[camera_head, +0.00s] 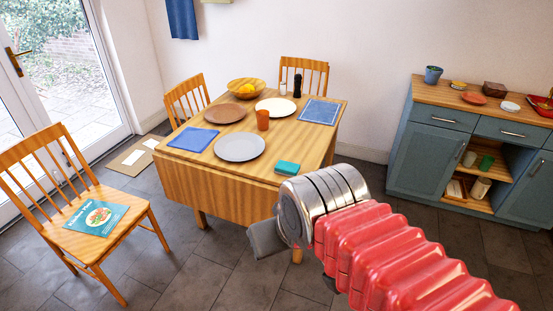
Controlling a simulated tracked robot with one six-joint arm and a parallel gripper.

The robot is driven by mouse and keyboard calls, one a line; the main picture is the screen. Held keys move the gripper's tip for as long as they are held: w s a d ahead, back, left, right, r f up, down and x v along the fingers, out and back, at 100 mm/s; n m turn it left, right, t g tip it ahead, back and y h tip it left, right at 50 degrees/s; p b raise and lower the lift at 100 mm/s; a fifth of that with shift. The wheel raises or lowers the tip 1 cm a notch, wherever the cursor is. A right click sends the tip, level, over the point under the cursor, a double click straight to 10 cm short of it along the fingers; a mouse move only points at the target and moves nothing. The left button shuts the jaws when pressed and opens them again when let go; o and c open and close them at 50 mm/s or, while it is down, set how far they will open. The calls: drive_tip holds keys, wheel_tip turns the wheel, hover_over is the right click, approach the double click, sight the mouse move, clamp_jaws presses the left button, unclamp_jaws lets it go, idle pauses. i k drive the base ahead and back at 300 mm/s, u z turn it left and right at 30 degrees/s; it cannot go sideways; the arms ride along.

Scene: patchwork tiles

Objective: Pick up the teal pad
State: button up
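The teal pad (287,168) lies flat on the near right part of the wooden table (200,172), close to its edge. It is a small rectangular block with a bright teal top. My gripper (266,240) hangs in front of the table, below and nearer to the camera than the pad. Only a grey part of it shows beyond the metal wrist of my red arm. Its fingertips cannot be made out, so its opening is unclear.
On the table, a grey plate (239,147) and an orange cup (263,120) stand near the pad, with a blue napkin (193,140) further left. A chair (92,215) with a magazine stands at left. A blue cabinet (425,160) is at right. Floor before the table is clear.

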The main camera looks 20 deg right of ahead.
sight(285, 168)
drive_tip(key=u, duration=0.05)
drive_tip(key=i, duration=1.8)
drive_tip(key=u, duration=0.05)
